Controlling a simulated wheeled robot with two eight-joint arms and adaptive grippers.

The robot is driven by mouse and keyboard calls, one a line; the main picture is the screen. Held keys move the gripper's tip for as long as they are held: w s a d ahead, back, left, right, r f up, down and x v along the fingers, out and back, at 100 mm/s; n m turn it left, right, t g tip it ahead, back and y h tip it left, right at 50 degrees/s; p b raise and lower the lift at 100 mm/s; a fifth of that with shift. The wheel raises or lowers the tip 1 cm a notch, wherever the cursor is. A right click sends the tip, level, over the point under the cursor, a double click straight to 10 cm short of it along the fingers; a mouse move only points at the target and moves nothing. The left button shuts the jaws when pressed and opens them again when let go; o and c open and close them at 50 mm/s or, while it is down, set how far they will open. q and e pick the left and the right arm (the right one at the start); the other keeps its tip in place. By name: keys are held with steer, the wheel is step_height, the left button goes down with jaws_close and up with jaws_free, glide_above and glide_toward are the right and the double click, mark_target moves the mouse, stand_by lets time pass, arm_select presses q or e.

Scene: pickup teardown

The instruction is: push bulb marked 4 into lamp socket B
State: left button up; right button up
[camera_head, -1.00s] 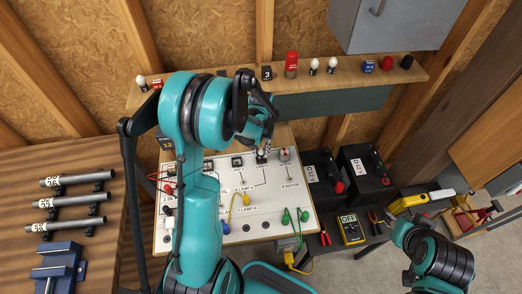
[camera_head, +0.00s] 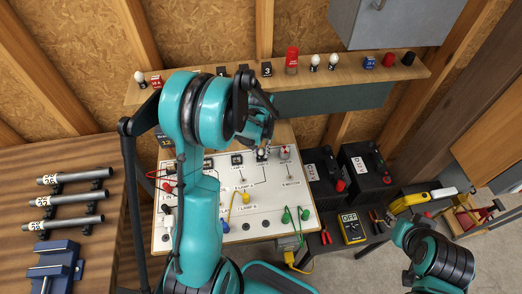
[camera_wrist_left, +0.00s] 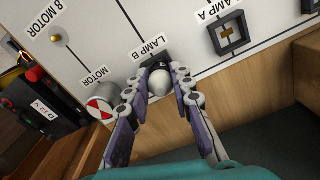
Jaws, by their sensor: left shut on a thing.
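My left gripper (camera_wrist_left: 159,78) is shut on a white bulb (camera_wrist_left: 160,86). In the wrist view the bulb is at the dark socket by the LAMP B label (camera_wrist_left: 147,50). The fingers and bulb cover most of that socket, so I cannot tell how deep the bulb sits, and no mark on it is readable. In the head view my left gripper (camera_head: 262,148) is over the upper part of the white board (camera_head: 262,225), partly hidden by its own arm. My right arm shows at the lower right, but its gripper is not in view.
The LAMP A socket (camera_wrist_left: 229,35) is empty, beside LAMP B. A red-and-white motor (camera_wrist_left: 102,105) sits on its other side. A shelf (camera_head: 340,76) with several bulbs and blocks runs behind the board. Black batteries (camera_head: 363,175) and a yellow multimeter (camera_head: 351,229) stand to the right.

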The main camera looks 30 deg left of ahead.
mark_target(261, 149)
arm_select(q)
steer(key=o, duration=1)
step_height(261, 149, up, 7)
steer(key=shift+r, duration=0.2)
